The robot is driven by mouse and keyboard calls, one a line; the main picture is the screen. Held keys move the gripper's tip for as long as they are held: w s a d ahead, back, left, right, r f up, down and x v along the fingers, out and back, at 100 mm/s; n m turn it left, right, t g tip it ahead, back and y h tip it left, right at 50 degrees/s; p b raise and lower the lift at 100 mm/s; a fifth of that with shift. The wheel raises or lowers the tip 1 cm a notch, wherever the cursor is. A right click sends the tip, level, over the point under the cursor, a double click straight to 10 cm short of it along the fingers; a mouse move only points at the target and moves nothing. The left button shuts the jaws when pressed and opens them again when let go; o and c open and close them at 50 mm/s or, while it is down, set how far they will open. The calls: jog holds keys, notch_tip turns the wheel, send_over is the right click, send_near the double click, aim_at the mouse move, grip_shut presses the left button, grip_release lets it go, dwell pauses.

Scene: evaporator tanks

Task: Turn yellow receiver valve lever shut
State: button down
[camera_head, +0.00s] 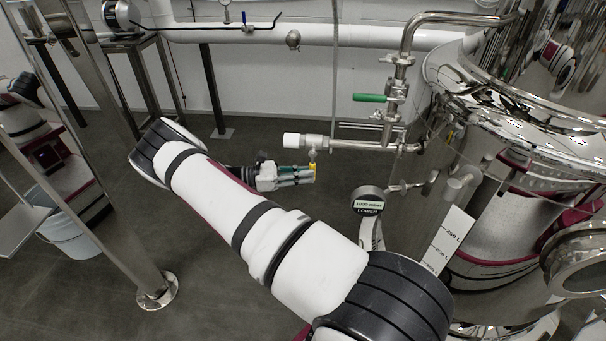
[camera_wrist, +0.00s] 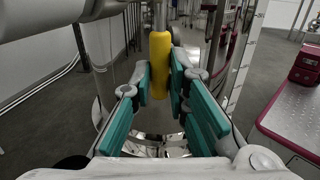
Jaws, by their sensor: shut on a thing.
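The yellow lever (camera_wrist: 160,62) stands upright in the wrist view, between the teal finger pads of my gripper (camera_wrist: 159,85). My gripper is shut on the lever's lower part. In the head view the yellow lever (camera_head: 312,166) shows as a small patch below the valve on the horizontal steel pipe, at the tips of my gripper (camera_head: 308,174). The lever hangs down from the valve (camera_head: 312,142). Most of the lever's lower end is hidden by the fingers in the head view.
A green-handled valve (camera_head: 370,97) sits above on the vertical pipe. A round gauge reading 1000 mbar, LOWER (camera_head: 368,201), stands right of my gripper. The shiny tank (camera_head: 490,200) fills the right side. A steel post (camera_head: 120,180) stands at the left, with open floor between.

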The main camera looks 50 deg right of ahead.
jog(key=shift+f, duration=0.1)
jog(key=c, duration=1.8)
grip_release()
jog(key=shift+d, duration=0.1)
jog(key=v, duration=1.2)
